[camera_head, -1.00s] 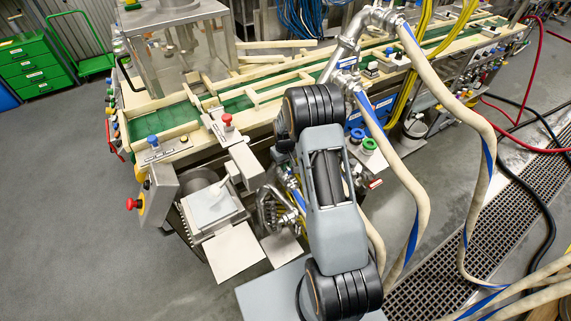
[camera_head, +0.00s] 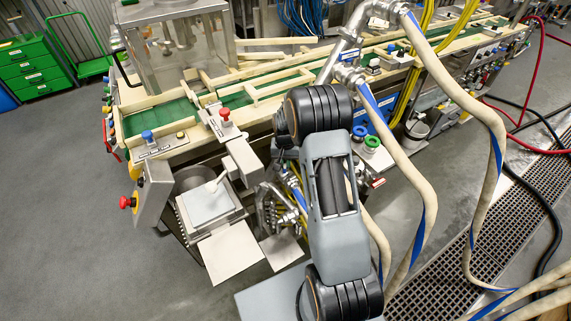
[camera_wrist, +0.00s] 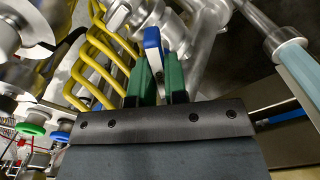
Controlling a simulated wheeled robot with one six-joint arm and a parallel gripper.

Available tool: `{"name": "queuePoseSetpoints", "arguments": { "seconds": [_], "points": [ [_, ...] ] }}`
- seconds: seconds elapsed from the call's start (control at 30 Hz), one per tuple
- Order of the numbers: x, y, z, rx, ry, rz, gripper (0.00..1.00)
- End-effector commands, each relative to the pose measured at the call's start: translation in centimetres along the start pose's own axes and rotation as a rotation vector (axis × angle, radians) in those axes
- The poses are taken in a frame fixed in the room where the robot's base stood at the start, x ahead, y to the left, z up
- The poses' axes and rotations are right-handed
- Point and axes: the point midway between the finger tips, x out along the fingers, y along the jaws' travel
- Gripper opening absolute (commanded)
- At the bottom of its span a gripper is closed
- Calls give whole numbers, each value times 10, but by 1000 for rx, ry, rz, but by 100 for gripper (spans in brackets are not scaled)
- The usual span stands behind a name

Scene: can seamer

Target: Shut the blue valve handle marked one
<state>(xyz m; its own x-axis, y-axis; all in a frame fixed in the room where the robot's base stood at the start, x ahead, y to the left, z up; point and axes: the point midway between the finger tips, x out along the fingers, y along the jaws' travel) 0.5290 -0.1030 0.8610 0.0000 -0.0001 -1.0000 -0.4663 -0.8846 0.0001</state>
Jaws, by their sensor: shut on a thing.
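In the wrist view, my gripper (camera_wrist: 158,68) has green fingers pointing up the picture, shut on the blue valve handle (camera_wrist: 152,38). The handle stands upright between the fingers, with its blue end showing beyond the tips and a pale stripe below. Its lower part is hidden between the fingers. I cannot read any number on it. Shiny metal pipework (camera_wrist: 182,32) lies just behind it. In the head view, my own arm hides the gripper and the handle.
Yellow bent tubes (camera_wrist: 98,65) run close left of the fingers, and a metal pipe (camera_wrist: 285,50) stands at the right. In the head view, beige hoses (camera_head: 432,190) hang right of my arm. Blue (camera_head: 359,131) and green (camera_head: 372,142) round knobs sit beside it.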

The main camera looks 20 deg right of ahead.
Motion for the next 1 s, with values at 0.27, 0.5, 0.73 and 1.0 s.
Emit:
{"name": "queuePoseSetpoints", "arguments": {
  "seconds": [0.27, 0.5, 0.73, 1.0],
  "points": [
    [1, 0, 0, 131, -1, 0, 0],
    [0, 0, 0, 180, -1, 0, 0],
    [0, 0, 0, 187, -1, 0, 0],
    [0, 0, 0, 186, -1, 0, 19]
  ]
}}
